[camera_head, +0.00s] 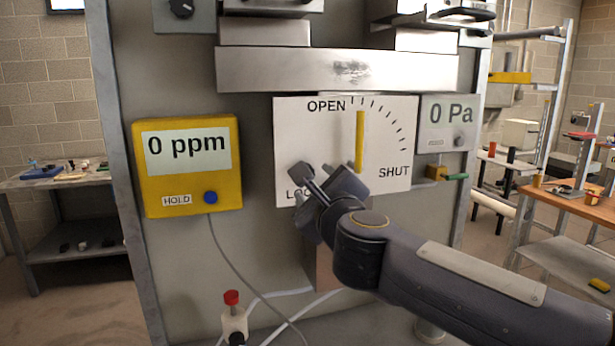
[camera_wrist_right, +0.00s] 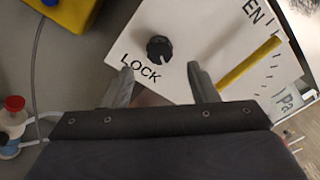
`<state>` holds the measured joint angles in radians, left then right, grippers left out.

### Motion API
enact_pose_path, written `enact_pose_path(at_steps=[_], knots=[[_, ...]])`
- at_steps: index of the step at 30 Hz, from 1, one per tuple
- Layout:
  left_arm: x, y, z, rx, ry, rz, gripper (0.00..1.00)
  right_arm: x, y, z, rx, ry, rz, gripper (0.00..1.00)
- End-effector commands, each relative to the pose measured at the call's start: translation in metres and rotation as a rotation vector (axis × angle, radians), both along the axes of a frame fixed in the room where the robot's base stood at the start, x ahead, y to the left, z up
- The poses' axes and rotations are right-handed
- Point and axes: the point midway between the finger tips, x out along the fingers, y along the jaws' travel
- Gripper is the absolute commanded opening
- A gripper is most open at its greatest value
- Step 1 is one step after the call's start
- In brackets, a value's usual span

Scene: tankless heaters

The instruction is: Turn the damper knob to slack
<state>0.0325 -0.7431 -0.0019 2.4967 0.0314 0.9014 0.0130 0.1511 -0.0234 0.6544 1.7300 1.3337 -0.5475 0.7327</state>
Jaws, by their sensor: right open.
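A white damper plate (camera_head: 290,135) on the grey panel bears the words OPEN, SHUT and LOCK, an arc of tick marks and a yellow pointer (camera_head: 360,140). The pointer stands nearly upright, near the OPEN end. A small black knob (camera_wrist_right: 160,49) sits beside the word LOCK in the wrist view. My right gripper (camera_head: 322,182) is in front of the plate's lower part and covers part of LOCK in the head view. In the wrist view its open fingers (camera_wrist_right: 161,72) are spread, with the knob beyond and between their tips. Nothing is between the fingers. My left gripper is out of view.
A yellow meter (camera_head: 187,190) reading 0 ppm is left of the plate. A grey gauge (camera_head: 432,115) reading 0 Pa is on its right. A metal duct (camera_head: 290,70) runs above. A red-topped valve (camera_head: 232,299) and cables are below. Benches stand at both sides.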

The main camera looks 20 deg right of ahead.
Motion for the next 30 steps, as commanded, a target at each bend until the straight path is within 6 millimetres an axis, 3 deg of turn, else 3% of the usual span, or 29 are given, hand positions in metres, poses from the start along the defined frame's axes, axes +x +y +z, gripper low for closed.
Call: enact_pose_path(at_steps=[10,22,30], knots=[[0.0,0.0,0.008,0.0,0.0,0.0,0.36,0.053,-0.002,0.0,-0.005,0.002,0.001,0.53],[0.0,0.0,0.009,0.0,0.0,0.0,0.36,0.063,-0.002,0.0,-0.008,0.0,0.001,0.53],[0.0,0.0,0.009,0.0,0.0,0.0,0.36,0.062,-0.002,-0.001,-0.008,0.0,0.001,0.19]])
